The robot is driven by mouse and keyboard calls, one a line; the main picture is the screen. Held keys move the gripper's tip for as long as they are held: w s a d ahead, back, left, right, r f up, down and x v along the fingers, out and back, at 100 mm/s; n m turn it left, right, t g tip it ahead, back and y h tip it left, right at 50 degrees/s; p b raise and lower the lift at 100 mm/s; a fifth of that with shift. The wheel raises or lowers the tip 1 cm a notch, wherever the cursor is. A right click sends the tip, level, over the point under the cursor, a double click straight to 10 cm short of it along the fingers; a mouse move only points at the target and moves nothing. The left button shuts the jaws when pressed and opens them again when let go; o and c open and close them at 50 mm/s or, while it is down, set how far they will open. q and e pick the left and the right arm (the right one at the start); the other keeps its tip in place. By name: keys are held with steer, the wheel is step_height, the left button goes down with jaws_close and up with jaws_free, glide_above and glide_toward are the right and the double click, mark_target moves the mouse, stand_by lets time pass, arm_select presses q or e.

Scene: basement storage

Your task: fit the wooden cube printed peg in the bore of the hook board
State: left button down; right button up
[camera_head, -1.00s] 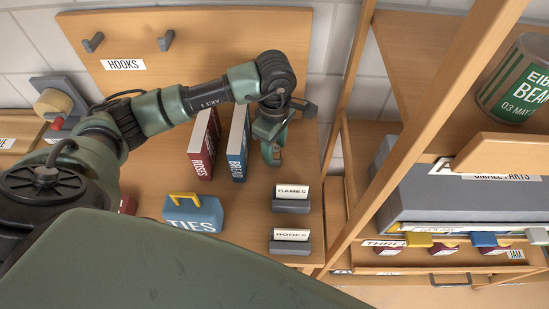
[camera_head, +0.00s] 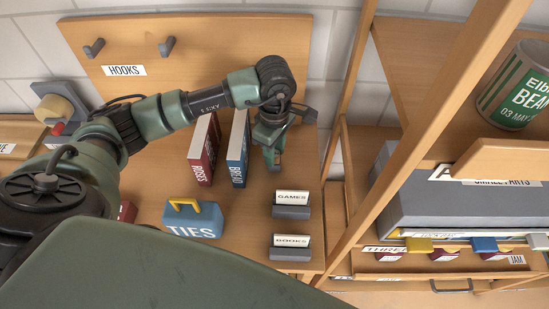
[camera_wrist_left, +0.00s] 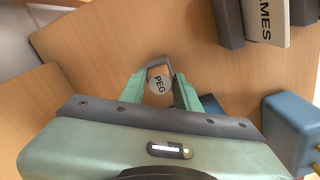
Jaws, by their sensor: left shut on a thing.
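The hook board (camera_head: 215,40) stands upright at the back of the table, with a HOOKS label and two grey hooks. I cannot make out its bore. My left gripper (camera_head: 273,158) hangs over the table, right of the blue BREAD book. In the head view the peg is too small and hidden to tell apart from the fingers. My right gripper is not in view.
A red book (camera_head: 204,150) and the blue BREAD book (camera_head: 239,148) stand upright beside the gripper. A blue TIES box (camera_head: 192,222), a GAMES card holder (camera_head: 291,212) and a BOOKS card holder (camera_head: 290,254) sit nearer. Wooden shelving (camera_head: 420,145) rises at the right.

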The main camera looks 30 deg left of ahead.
arm_select(q)
steer(key=shift+r, duration=0.55)
steer(key=shift+r+p, duration=0.95)
steer(key=shift+r, duration=0.9)
